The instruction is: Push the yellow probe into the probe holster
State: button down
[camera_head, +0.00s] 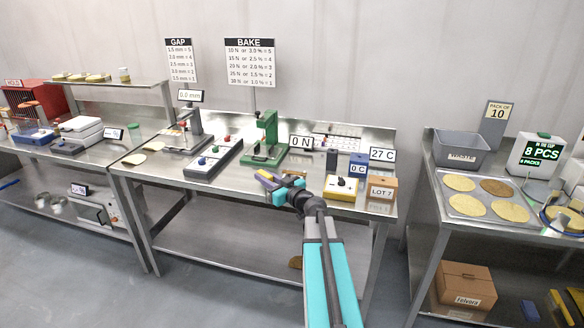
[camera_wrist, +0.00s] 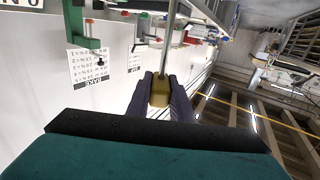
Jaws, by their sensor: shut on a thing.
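The yellow probe (camera_wrist: 160,92) sits between the two dark purple fingers of my gripper (camera_wrist: 161,100) in the wrist view. A thin grey rod runs from its yellow body toward the top of that view. A blue box with a "0 C" display (camera_head: 357,167) stands behind that dial box. I cannot tell which part is the probe holster. The probe is only a small yellow patch in the head view.
A green press (camera_head: 266,142) and a grey device with knobs (camera_head: 213,158) stand left of and behind my gripper. A brown "LOT 7" box (camera_head: 381,190) is at the right end. A grey bin (camera_head: 461,152) and a tray of round chips (camera_head: 455,204) are on the right table.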

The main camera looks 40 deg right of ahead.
jog(key=s+a+f+n+g+y, duration=0.2)
jog(key=s+a+n+y, duration=0.1)
jog(key=a, duration=0.9)
jog(key=s+a+f+n+g+y+b, duration=0.1)
jog(key=s+a+f+n+g+y, duration=0.2)
jog(key=a, duration=0.9)
jog(key=s+a+f+n+g+y+b, duration=0.1)
jog(key=s+a+f+n+g+y, duration=0.1)
jog(key=a+y, duration=0.5)
jog(key=s+a+n, duration=0.1)
jog(key=a+n, duration=0.1)
jog(key=a, duration=0.3)
jog(key=shift+f+g+y, duration=0.3)
